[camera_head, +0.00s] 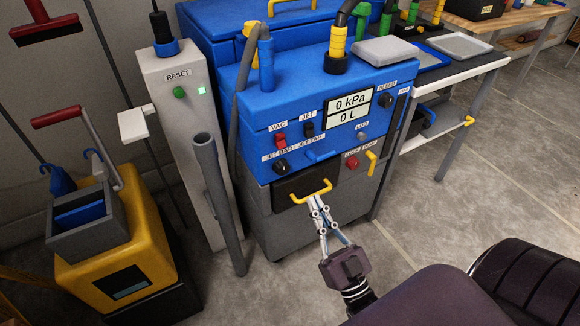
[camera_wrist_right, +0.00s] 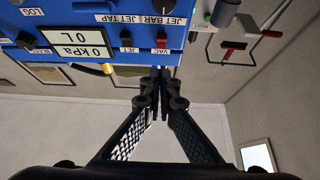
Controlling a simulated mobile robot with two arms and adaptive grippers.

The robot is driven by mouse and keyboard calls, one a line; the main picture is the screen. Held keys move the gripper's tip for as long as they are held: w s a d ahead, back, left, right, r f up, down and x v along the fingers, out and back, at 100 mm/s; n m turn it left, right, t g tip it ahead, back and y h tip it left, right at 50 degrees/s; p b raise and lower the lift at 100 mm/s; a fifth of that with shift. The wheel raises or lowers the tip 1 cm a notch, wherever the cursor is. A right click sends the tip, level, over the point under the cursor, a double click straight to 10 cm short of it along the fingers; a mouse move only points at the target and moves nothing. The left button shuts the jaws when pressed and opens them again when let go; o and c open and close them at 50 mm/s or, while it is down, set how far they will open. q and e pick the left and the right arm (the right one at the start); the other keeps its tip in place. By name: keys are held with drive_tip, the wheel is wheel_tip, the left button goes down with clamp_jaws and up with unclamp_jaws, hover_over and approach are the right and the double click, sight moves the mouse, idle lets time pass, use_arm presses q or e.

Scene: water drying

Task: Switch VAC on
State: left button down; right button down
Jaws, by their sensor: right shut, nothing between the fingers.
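The blue machine panel (camera_head: 300,110) carries a red VAC switch (camera_head: 280,140) under its VAC label, at the panel's upper left. The red VAC switch also shows in the upside-down right wrist view (camera_wrist_right: 161,41), just beyond the fingertips. A black JET switch (camera_head: 308,129) sits beside it. The display (camera_head: 349,108) reads 0 kPa and 0 L. My right gripper (camera_head: 315,203) is shut and empty, below the panel in the head view, by the yellow drawer handle (camera_head: 311,192). Its closed tips show in the right wrist view (camera_wrist_right: 158,72). Whether they touch anything I cannot tell. My left gripper is not in view.
A grey RESET post (camera_head: 180,130) with a lit green light stands left of the machine, behind a grey upright tube (camera_head: 217,200). A yellow mop bucket (camera_head: 120,250) is at far left. A white shelf table (camera_head: 450,70) is at right.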

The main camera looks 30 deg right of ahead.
sight(282, 139)
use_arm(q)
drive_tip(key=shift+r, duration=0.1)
use_arm(e)
drive_tip(key=shift+s+r, duration=0.1)
drive_tip(key=shift+r, duration=0.2)
